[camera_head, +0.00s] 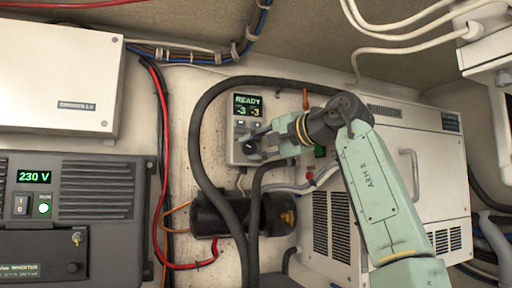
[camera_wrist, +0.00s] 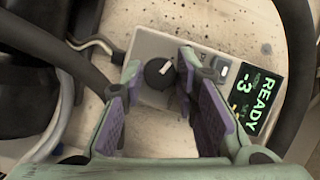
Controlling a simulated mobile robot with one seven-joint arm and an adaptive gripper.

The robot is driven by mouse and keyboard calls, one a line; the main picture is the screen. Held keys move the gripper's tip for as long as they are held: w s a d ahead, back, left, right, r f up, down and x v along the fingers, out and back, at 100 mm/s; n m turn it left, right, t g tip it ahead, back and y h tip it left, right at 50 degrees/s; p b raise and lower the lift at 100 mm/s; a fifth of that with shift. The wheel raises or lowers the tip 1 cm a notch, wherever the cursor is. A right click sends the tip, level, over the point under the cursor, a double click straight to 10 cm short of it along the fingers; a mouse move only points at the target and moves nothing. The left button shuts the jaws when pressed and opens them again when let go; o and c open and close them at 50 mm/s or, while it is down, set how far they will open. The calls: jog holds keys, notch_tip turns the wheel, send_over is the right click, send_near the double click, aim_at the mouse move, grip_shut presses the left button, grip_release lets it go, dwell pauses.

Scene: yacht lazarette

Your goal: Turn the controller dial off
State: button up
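The controller (camera_head: 234,151) is a pale box on the wall, with a lit green display (camera_head: 248,105) reading READY and -3 -3. Its black dial (camera_wrist: 159,73) with a white pointer mark shows in the wrist view, between my fingertips. In the head view my gripper (camera_head: 254,148) is in front of the lower part of the controller and partly hides the dial. In the wrist view my gripper (camera_wrist: 158,80) is open, with purple pads on either side of the dial. A gap shows on the left; I cannot tell whether the right finger touches the dial.
A thick black hose (camera_head: 203,145) loops around the controller. A black cylinder (camera_head: 235,215) is mounted below it. A white louvred cabinet (camera_head: 400,150) stands to the right. An inverter (camera_head: 75,215) and a white box (camera_head: 65,75) are at left, beside red cables.

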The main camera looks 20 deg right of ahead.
jog(key=o, duration=0.4)
jog(key=v, duration=1.2)
dwell(0.4)
